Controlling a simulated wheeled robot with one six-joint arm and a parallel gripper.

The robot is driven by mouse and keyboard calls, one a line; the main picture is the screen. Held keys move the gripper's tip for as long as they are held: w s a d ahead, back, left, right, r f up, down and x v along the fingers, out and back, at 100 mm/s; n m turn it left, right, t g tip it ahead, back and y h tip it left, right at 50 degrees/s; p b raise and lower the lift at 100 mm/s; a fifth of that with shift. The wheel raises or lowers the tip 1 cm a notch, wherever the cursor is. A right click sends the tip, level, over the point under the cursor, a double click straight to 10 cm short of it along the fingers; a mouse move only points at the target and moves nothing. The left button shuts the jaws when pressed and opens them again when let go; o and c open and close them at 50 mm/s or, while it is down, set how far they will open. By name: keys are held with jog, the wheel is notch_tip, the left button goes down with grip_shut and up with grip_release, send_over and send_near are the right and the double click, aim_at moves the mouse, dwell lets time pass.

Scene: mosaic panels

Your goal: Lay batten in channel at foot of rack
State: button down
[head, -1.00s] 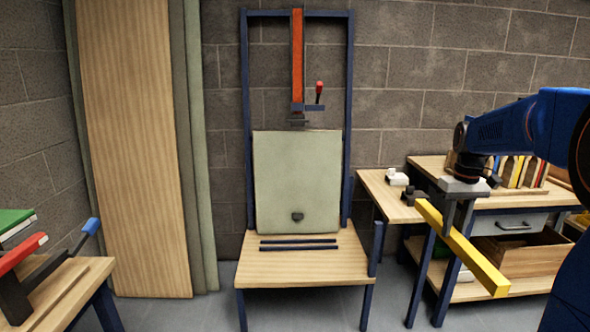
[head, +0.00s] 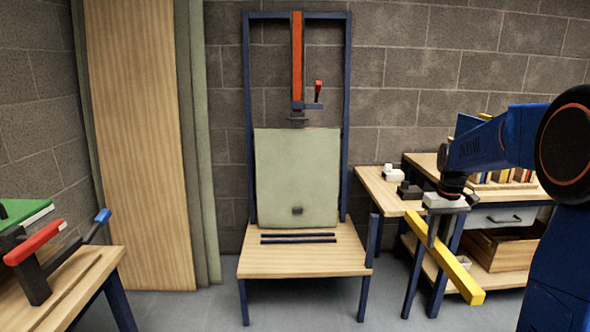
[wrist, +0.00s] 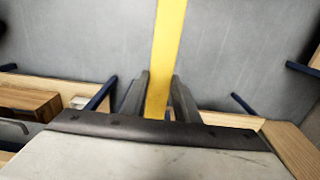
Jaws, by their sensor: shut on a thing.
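My gripper (head: 436,229) is shut on the yellow batten (head: 458,274) and holds it in the air, right of the rack and in front of the side bench. In the wrist view the yellow batten (wrist: 166,50) runs up from between the two fingers (wrist: 158,98). The blue-framed rack (head: 348,160) stands against the wall, with a pale green panel (head: 297,175) leaning in it. The channel (head: 298,238), two parallel dark strips, lies on the wooden ledge (head: 300,262) at the rack's foot. The channel looks empty.
A side bench (head: 385,195) with small white and black items stands right of the rack, beside a workbench with a drawer (head: 500,218). At left is a table (head: 70,300) with a red-handled tool (head: 35,243). Tall boards (head: 140,150) lean behind. The ledge front is clear.

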jog(key=w+a+f, duration=0.3)
jog(key=f, duration=0.7)
jog(key=w+a+f, duration=0.3)
jog(key=w+f, duration=0.1)
jog(key=f, duration=0.7)
jog(key=a+f, duration=0.4)
jog(key=f, duration=0.7)
jog(key=a+f, duration=0.4)
jog(key=f, duration=0.7)
jog(key=shift+s+a, duration=0.35)
jog(key=shift+s, duration=0.1)
